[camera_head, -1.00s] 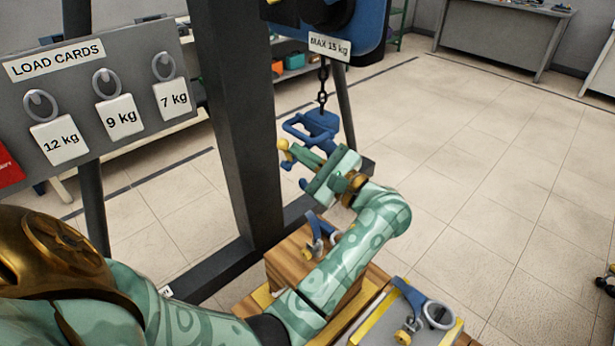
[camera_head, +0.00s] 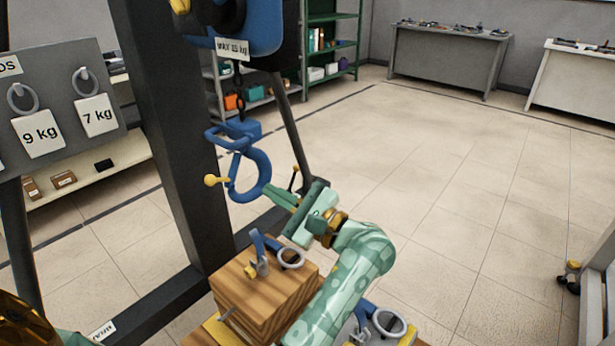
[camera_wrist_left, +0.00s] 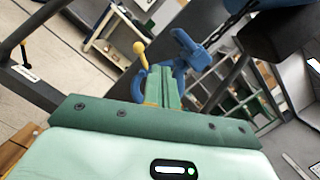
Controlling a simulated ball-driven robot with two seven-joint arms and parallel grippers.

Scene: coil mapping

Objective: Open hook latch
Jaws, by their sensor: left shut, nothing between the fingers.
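The blue hook (camera_head: 250,178) hangs on a dark chain below the hoist. A blue frame-like part (camera_head: 228,135) sits at its top, and a lever with a yellow ball knob (camera_head: 210,181) sticks out to its left. My left gripper (camera_head: 278,197) is shut and empty, at the lower right of the hook; whether its tips touch the hook I cannot tell. In the left wrist view, the shut fingers (camera_wrist_left: 160,84) partly hide the hook's curve (camera_wrist_left: 138,84); the yellow knob (camera_wrist_left: 139,47) shows above them. My right gripper is not in view.
A wooden block (camera_head: 265,295) with a blue-and-grey ring fitting (camera_head: 265,250) on it stands below the hook. A dark upright post (camera_head: 180,130) is left of the hook. Load cards (camera_head: 97,115) hang on a grey board. Open floor lies to the right.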

